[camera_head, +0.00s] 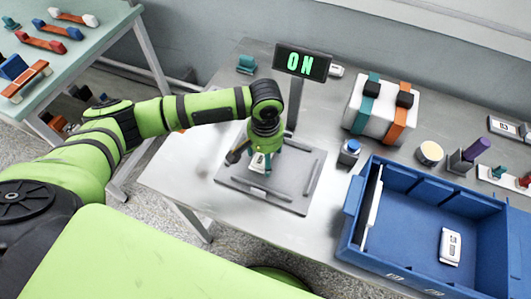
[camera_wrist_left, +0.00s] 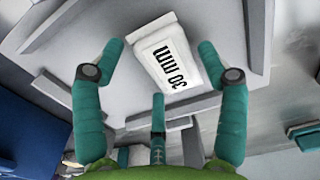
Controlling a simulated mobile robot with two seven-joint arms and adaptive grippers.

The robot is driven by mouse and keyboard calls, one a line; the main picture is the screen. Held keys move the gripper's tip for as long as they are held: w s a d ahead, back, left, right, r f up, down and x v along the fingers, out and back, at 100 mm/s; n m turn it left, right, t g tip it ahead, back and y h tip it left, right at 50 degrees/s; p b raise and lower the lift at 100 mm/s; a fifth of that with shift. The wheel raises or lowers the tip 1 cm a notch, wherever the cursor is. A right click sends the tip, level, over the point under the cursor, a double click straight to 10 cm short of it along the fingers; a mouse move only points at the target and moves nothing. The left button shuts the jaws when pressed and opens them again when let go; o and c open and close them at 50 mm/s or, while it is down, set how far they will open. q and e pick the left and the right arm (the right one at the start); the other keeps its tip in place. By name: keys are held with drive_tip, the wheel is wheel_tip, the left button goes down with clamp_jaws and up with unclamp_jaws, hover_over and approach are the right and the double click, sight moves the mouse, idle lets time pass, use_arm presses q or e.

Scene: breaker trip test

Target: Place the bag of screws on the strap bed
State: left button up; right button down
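A small white packet labelled "30 mm" (camera_wrist_left: 158,47) lies on a grey plate with raised bars (camera_head: 240,172); it may be the bag of screws, but its contents do not show. In the head view the packet (camera_head: 259,163) shows below my left gripper (camera_head: 262,152). In the wrist view the left gripper's teal fingers (camera_wrist_left: 172,78) are spread apart around the packet; no grip on it shows. A white block with a teal and an orange strap (camera_head: 375,108) stands at the back; I cannot tell whether it is the strap bed. My right gripper is out of view.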

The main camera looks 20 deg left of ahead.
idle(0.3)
use_arm(q)
wheel_tip(320, 180, up, 12)
drive_tip(key=b, duration=0.1)
drive_tip(key=shift+r, duration=0.15)
drive_tip(key=shift+s, duration=0.1)
idle(0.4)
